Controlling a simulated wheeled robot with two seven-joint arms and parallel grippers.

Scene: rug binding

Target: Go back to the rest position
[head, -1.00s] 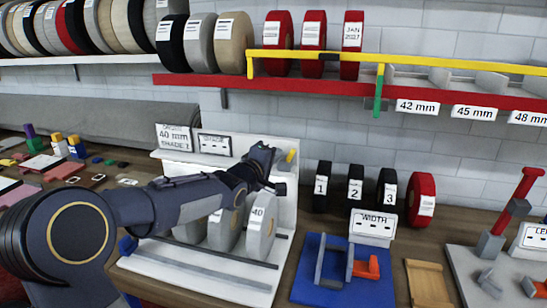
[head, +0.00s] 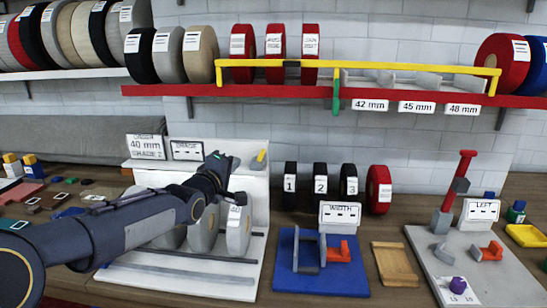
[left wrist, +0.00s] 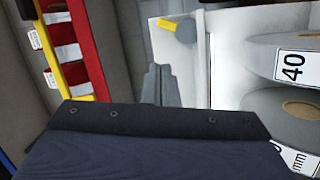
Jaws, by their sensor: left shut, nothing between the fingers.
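My left arm comes in from the left in the head view. Its gripper (head: 220,160) is in front of the white stand (head: 258,190), above the grey rolls (head: 238,230) in the stand's base. In the left wrist view the fingers of this gripper (left wrist: 158,84) are together with nothing between them. The grey rolls (left wrist: 285,112) show at the right of that view, one labelled 40, apart from the fingers. My right gripper is in neither view.
Several black and red rolls (head: 379,190) stand on the bench right of the stand. A blue WIDTH fixture (head: 350,282), a wooden block (head: 395,264) and a grey LEFT fixture (head: 425,245) lie further right. A red shelf (head: 400,98) with a yellow rail (head: 400,66) runs above.

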